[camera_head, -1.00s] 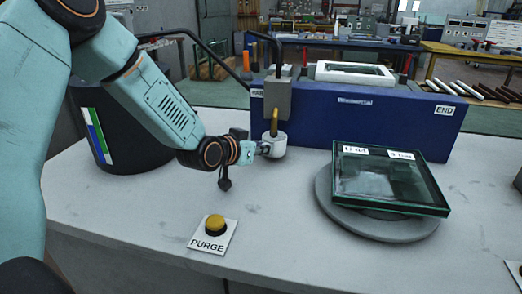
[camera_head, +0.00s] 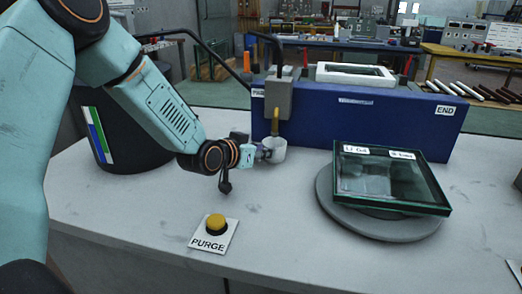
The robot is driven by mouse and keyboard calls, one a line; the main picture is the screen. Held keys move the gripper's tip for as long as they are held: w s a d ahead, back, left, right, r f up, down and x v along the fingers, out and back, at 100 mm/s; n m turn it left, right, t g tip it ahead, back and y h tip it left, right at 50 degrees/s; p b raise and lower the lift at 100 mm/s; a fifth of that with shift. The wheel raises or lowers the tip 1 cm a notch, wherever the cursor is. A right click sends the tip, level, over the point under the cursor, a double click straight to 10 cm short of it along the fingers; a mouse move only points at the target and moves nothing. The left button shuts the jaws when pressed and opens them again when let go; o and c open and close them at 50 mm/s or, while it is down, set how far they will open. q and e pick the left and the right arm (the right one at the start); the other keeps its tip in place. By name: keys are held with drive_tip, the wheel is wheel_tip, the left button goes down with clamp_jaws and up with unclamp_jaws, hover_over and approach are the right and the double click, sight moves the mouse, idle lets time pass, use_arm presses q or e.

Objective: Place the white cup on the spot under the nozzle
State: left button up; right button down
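The white cup (camera_head: 276,149) is upright beneath the brass nozzle (camera_head: 275,122) of the blue machine. I cannot tell whether its base rests on the table. My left gripper (camera_head: 265,153) reaches the cup from the left and appears shut on its side; its far finger is hidden. The spot under the nozzle is hidden by the cup and gripper. My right gripper is not in view.
The blue machine (camera_head: 370,122) stands behind the cup. A glass-topped frame (camera_head: 432,200) lies on a round grey turntable (camera_head: 380,228) to the right. A yellow PURGE button (camera_head: 216,223) is at the front. A dark cylinder (camera_head: 135,140) stands behind my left arm.

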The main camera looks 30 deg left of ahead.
use_arm(q)
drive_tip(key=shift+o, duration=0.6)
drive_tip(key=shift+a, duration=0.1)
drive_tip(key=shift+r, duration=0.2)
drive_tip(key=p+v, duration=0.2)
drive_tip(key=v, duration=0.1)
drive_tip(key=p+v, duration=0.1)
drive_tip(key=v, duration=0.3)
drive_tip(key=shift+w+r+p, duration=0.1)
drive_tip(key=shift+r+p, duration=0.25)
drive_tip(key=shift+r, duration=0.1)
drive_tip(key=shift+p+v, duration=2.45)
drive_tip(key=shift+v, duration=0.15)
drive_tip(key=shift+f, duration=0.15)
